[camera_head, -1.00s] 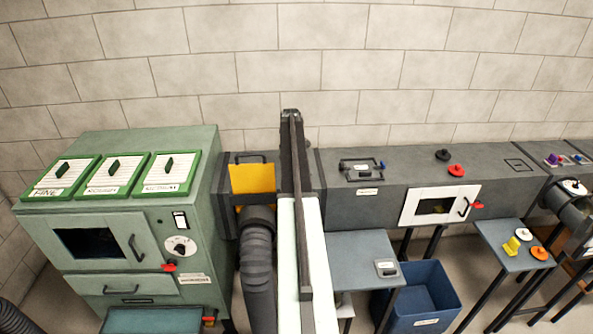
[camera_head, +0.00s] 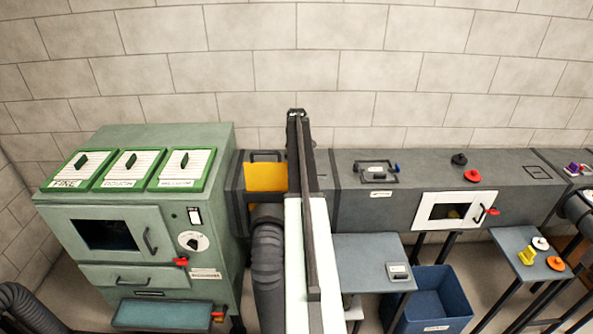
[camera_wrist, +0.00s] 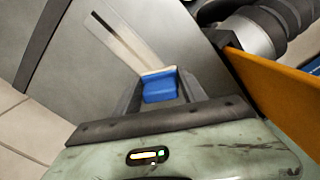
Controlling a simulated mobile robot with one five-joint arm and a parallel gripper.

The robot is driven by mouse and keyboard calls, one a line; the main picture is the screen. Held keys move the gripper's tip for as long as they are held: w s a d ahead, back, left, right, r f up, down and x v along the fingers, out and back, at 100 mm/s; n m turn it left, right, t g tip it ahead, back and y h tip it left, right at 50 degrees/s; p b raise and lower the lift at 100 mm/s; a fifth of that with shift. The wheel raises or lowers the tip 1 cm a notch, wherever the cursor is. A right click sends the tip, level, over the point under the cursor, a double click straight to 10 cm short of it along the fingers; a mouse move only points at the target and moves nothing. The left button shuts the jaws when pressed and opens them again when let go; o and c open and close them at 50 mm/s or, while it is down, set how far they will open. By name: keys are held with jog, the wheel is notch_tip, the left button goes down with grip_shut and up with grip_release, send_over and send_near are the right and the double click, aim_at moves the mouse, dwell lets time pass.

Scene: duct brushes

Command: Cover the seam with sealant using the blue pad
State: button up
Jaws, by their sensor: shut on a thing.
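In the wrist view my gripper (camera_wrist: 160,84) is shut on the blue pad (camera_wrist: 160,91), which sits between its two dark fingers. A pale cream layer shows along the pad's far edge. Beyond the pad, a pale straight strip with a darker line (camera_wrist: 120,38) runs diagonally over the grey duct surface (camera_wrist: 75,75); it looks like the seam. The strip's near end lies close to the pad; I cannot tell whether they touch. In the head view my arm hides the gripper and the pad.
An orange-yellow plate (camera_wrist: 270,95) stands close to the right of my gripper; it also shows in the head view (camera_head: 265,177). A ribbed hose (camera_head: 267,262) hangs below it. The green cabinet (camera_head: 140,210) is left, the long grey duct (camera_head: 400,200) and blue bin (camera_head: 440,298) right.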

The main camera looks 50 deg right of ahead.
aim_at(326, 175)
jog(key=shift+s+d, duration=1.35)
jog(key=shift+s, duration=0.25)
jog(key=shift+s+d, duration=1.3)
jog(key=shift+s, duration=0.3)
jog(key=shift+s+d, duration=1.35)
jog(key=shift+s, duration=0.25)
jog(key=shift+r, duration=0.1)
notch_tip(326, 175, up, 6)
jog(key=p, duration=0.6)
notch_tip(326, 175, up, 3)
jog(key=p, duration=0.3)
jog(key=shift+f, duration=0.2)
